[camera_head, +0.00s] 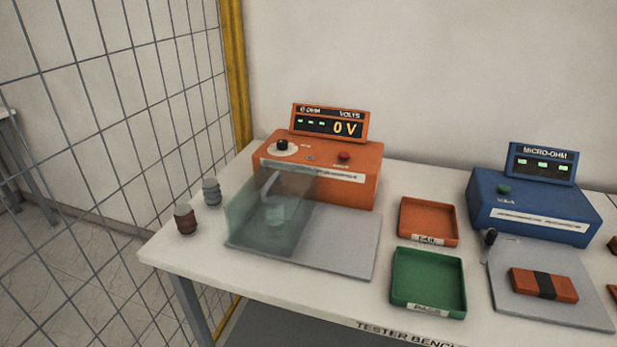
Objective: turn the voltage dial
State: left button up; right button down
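The voltage dial (283,145) is a black knob on a round white plate. It sits at the left of the top face of the orange tester (336,165). The tester's display (329,123) above it reads "0 V", with green dashes to the left under "OHM" and "VOLTS" lettering. A red button (344,156) is to the right of the dial. A clear greenish cover (270,212) stands in front of the tester, below the dial. The dial itself is uncovered. Neither of my grippers is in view.
Two bushings, one brown (186,219) and one grey (211,191), stand at the bench's left edge. An orange tray (402,219) and a green tray (397,280) lie right of the tester. A blue micro-ohm tester (540,214) is farther right. A wire fence (120,130) borders the left.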

aim_at(283, 144)
jog(key=i+l+z, duration=0.15)
jog(key=z, duration=0.2)
jog(key=i+z, duration=0.25)
jog(key=z, duration=0.15)
